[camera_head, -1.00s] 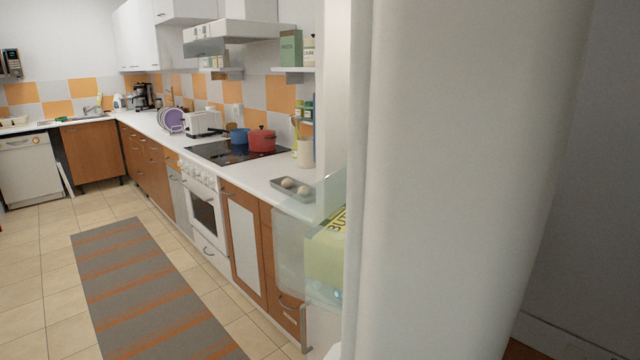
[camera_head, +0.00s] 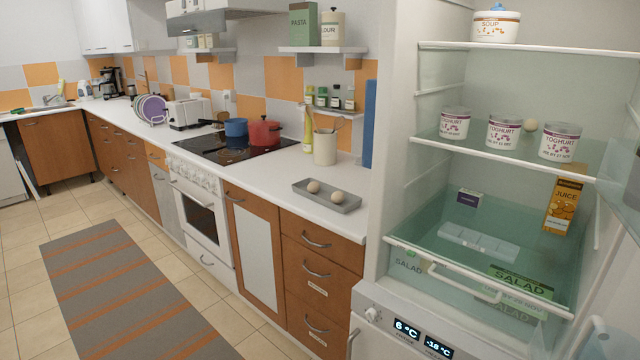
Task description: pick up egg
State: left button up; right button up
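Two pale eggs sit in a grey tray (camera_head: 347,204) on the white counter, right of the stove: a left egg (camera_head: 313,187) and a right egg (camera_head: 338,197). Another round, egg-like thing (camera_head: 530,125) is on the middle fridge shelf, behind and between the yoghurt tins. Neither of my grippers is in view.
A red pot (camera_head: 264,134) and blue pot (camera_head: 236,128) stand on the stove. Tiled floor and a striped rug (camera_head: 110,290) lie clear at left.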

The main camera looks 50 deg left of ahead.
aim_at(314, 187)
jog(key=j+u, duration=0.25)
jog(key=j, duration=0.15)
jog(key=i+j+u, duration=0.2)
jog(key=j, duration=0.15)
jog(key=j+u, duration=0.25)
jog(key=j, duration=0.15)
jog(key=j+u, duration=0.15)
jog(key=u, duration=0.15)
jog(key=j+u, duration=0.15)
jog(key=u, duration=0.15)
jog(key=i+j+z, duration=0.4)
jog(key=i+j, duration=0.15)
jog(key=j, duration=0.2)
